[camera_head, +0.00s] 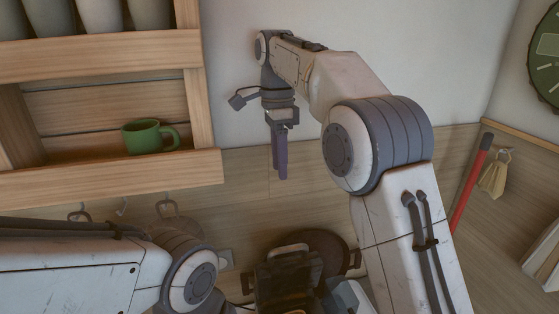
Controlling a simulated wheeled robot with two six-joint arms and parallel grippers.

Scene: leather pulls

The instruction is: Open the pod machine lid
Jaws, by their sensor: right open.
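A dark machine (287,278), which looks like the pod machine, stands at the bottom centre and is cut off by the lower edge. A pale bar lies across its top, and a bit of orange shows low on it. I cannot tell how its lid stands. My right gripper (281,172) points down in front of the back wall, above the machine in the picture and apart from it. It is open and holds nothing; its fingers overlap from this angle. My left arm comes in at the lower left, but its gripper is out of view.
A wooden shelf (110,180) at the left holds a green mug (150,136) and several grey cups above. A dark round pan (322,250) is behind the machine. A red-handled tool (471,182) and a green clock (545,62) are on the right.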

